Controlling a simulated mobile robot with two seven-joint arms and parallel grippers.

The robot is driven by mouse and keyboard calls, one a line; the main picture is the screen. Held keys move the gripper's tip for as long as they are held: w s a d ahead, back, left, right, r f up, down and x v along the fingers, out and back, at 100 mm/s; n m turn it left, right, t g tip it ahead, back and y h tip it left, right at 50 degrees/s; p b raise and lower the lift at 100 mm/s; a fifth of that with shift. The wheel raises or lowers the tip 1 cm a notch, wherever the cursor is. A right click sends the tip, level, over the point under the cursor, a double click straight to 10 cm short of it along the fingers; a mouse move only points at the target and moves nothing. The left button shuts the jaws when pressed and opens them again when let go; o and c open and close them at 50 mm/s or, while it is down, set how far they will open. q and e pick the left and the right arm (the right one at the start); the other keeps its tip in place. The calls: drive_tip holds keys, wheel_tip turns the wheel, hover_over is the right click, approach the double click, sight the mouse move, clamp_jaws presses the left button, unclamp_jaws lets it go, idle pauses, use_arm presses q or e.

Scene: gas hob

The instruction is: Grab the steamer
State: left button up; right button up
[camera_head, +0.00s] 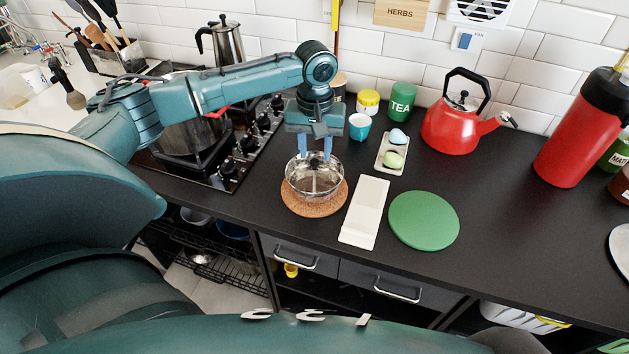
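A round, shiny metal vessel with a see-through look (313,184), which may be the steamer, sits on a round cork mat (323,209) on the black counter. A small dark knob stands up at its top centre. My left gripper (315,153) points straight down over it. Its two blue fingers are apart, one on each side of the knob, with nothing clearly held between them. I cannot tell whether the fingers touch the knob. My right gripper is not in view.
A white board (363,213) and a green round mat (424,220) lie to the right. A teal cup (359,127), a small tray (390,154) and a red kettle (452,126) stand behind. The gas hob (228,165) with a large pot is left.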

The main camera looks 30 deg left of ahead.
sight(314, 161)
use_arm(q)
wheel_tip(314, 161, down, 4)
drive_tip(key=shift+s+f, duration=0.1)
drive_tip(key=shift+s, duration=0.05)
drive_tip(key=shift+c, duration=0.5)
clamp_jaws()
